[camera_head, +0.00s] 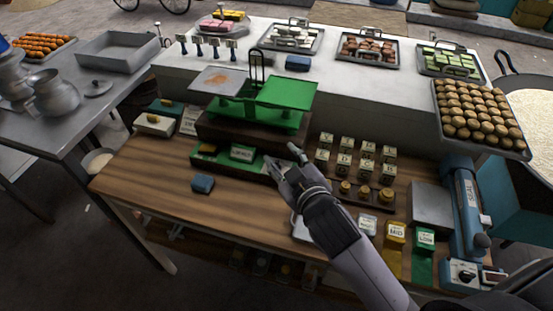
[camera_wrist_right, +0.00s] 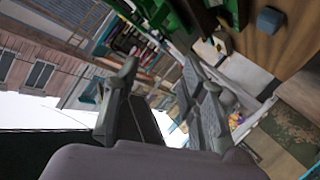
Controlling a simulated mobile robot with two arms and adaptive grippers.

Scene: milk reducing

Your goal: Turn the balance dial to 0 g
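A green balance (camera_head: 255,112) with two pans stands on a dark wooden block at the back of the wooden table. I cannot tell which part is the dial. My right gripper (camera_head: 284,158) is open at the panel's right end and partly covers it. Its spread, empty fingers show in the right wrist view (camera_wrist_right: 158,72). My left gripper is out of view.
Lettered blocks (camera_head: 355,158) and brass weights (camera_head: 366,192) stand right of the gripper. A blue sealer (camera_head: 466,210) is at the table's right. A blue block (camera_head: 202,184) lies front left, with bare wood around it. Trays of sweets line the white counter (camera_head: 350,85) behind.

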